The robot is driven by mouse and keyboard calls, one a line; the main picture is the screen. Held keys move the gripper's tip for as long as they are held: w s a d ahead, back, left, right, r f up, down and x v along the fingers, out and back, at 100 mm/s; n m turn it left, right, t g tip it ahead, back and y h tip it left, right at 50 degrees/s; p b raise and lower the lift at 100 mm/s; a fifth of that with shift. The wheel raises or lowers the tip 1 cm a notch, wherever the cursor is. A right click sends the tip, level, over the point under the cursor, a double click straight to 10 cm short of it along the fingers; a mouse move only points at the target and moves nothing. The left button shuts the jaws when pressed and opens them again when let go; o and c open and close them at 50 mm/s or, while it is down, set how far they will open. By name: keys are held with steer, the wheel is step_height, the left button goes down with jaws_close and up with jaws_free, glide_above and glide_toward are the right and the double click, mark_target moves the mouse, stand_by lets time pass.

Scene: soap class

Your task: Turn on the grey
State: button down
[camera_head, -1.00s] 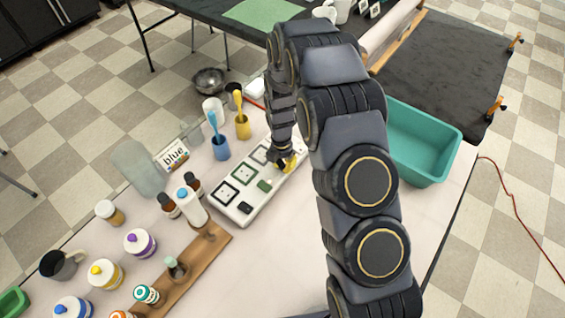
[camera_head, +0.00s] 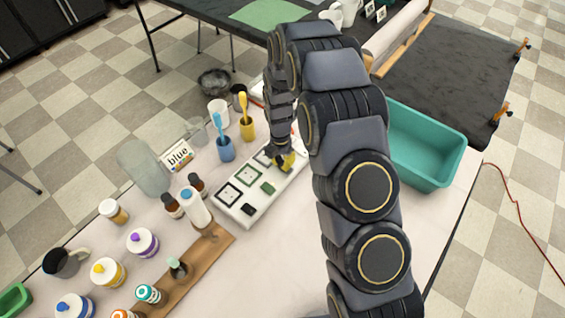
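A white panel (camera_head: 228,204) lies on the table, with a row of framed squares and a row of small switches. A black switch (camera_head: 248,209) is at its near left end and a green switch (camera_head: 268,188) is further along. My gripper (camera_head: 285,162) is over the far right part of the panel, close to its surface, with a yellow part showing at its tip. It hides what lies beneath it, so I cannot see a grey switch or tell whether the fingers touch one. The fingers are too small and covered to show whether they are open.
A blue cup (camera_head: 225,150) and a yellow cup (camera_head: 247,130) with brushes stand behind the panel. A white bottle (camera_head: 196,207) and dark bottles stand to its left. A "blue" sign (camera_head: 178,156) stands beyond them. A teal bin (camera_head: 425,145) is right of my arm.

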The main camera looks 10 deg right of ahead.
step_height(320, 180, up, 13)
steer(key=w+a, duration=0.1)
steer(key=shift+w+a, duration=0.1)
stand_by(0.3)
steer(key=shift+s+d+r+g+h, duration=0.2)
steer(key=shift+s+d+g+h, duration=0.1)
steer(key=shift+s+d, duration=0.2)
steer(key=f, duration=0.9)
steer(key=s+d+f, duration=0.1)
steer(key=f, duration=0.4)
steer(key=shift+d, duration=0.1)
